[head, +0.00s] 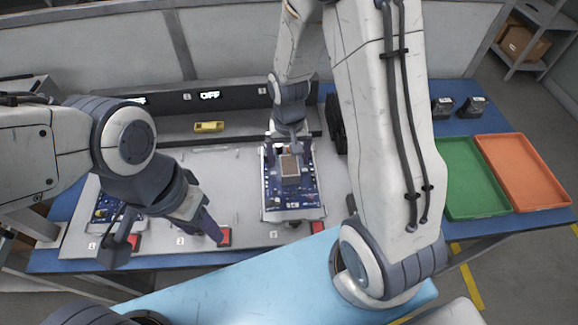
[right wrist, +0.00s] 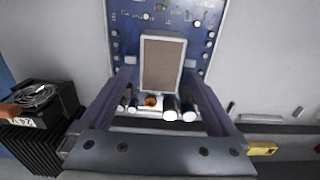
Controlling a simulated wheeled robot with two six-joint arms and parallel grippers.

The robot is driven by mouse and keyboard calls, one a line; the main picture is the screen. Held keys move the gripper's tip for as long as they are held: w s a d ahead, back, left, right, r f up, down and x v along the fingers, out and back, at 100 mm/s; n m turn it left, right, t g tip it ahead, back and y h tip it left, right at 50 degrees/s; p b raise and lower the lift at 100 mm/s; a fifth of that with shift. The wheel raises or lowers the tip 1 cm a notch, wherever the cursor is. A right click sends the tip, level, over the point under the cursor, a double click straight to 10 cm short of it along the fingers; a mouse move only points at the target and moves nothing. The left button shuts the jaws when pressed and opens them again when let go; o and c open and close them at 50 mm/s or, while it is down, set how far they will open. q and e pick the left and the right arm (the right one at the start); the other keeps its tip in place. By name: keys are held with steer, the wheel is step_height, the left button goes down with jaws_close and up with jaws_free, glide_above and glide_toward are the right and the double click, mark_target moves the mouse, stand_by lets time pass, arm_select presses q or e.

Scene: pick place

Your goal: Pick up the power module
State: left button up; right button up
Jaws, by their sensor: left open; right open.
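A rectangular module with a tan top and pale rim (head: 290,168), likely the power module, lies on a blue circuit board (head: 308,198) in the middle of the bench. My right gripper (head: 291,148) is over the board at the module's far end. In the right wrist view, the module (right wrist: 161,64) shows between the open fingers of my right gripper (right wrist: 161,78), with a gap on each side; whether they touch it I cannot tell. My left gripper (head: 168,236) is open and empty at the bench's front left, away from the module.
Another blue board (head: 104,208) lies at the left. A black finned box marked 24V (right wrist: 40,105) stands beside the middle board. Capacitors (right wrist: 180,110) stand near my right fingers. A green tray (head: 470,205) and an orange tray (head: 545,195) lie at the right. A yellow part (head: 209,127) is at the back.

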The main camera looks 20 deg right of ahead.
steer(key=shift+f, duration=0.55)
jaws_close()
steer(key=shift+r, duration=0.1)
